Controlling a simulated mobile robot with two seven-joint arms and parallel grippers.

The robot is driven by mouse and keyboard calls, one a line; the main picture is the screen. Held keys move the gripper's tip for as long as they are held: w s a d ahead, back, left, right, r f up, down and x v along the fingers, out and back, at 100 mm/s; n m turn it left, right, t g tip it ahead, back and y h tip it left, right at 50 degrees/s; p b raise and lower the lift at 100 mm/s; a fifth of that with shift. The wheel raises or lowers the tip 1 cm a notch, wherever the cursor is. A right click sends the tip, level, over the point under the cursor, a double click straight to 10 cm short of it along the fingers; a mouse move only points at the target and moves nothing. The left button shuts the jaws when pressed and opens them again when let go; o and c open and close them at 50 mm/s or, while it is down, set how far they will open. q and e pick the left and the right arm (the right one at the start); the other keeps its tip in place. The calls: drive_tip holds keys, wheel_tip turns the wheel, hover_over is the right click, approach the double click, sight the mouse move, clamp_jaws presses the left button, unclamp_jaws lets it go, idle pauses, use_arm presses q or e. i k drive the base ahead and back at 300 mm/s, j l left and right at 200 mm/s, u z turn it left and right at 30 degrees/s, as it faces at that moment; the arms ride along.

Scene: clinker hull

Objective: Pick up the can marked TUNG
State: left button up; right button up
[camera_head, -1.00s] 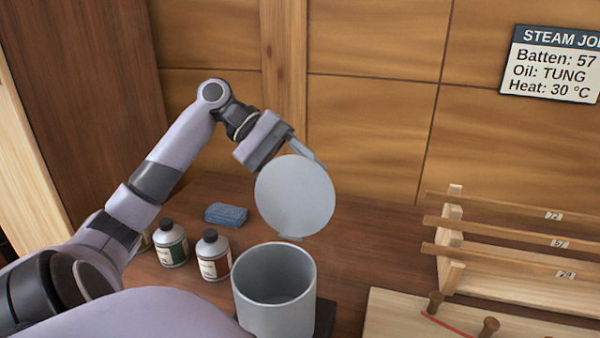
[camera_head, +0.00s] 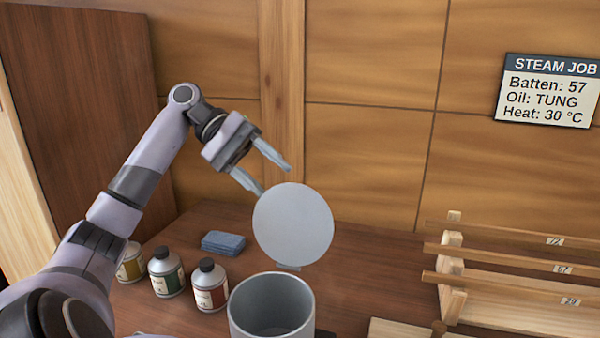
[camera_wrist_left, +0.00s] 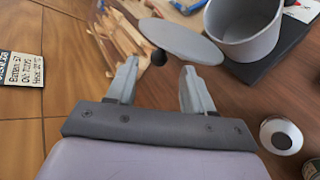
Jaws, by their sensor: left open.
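Three small cans with black caps stand in a row on the bench in the head view: one with a yellow label (camera_head: 131,262), one with a green label (camera_head: 167,273) and one with a red label (camera_head: 210,286). Their lettering is too small to read, so I cannot tell which is marked TUNG. My left gripper (camera_head: 274,178) is open and empty, above and behind the cans, beside the upper edge of a raised round lid (camera_head: 293,224). In the left wrist view, a can (camera_wrist_left: 281,136) shows at the lower right, outside the jaws. My right gripper is not in view.
A grey pot (camera_head: 272,310) stands open below the lid. A rack with numbered battens (camera_head: 500,265) is at right. A wall sign (camera_head: 548,92) reads "Batten: 57, Oil: TUNG, Heat: 30 °C".

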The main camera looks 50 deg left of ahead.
sight(133, 268)
drive_tip(key=k, duration=1.5)
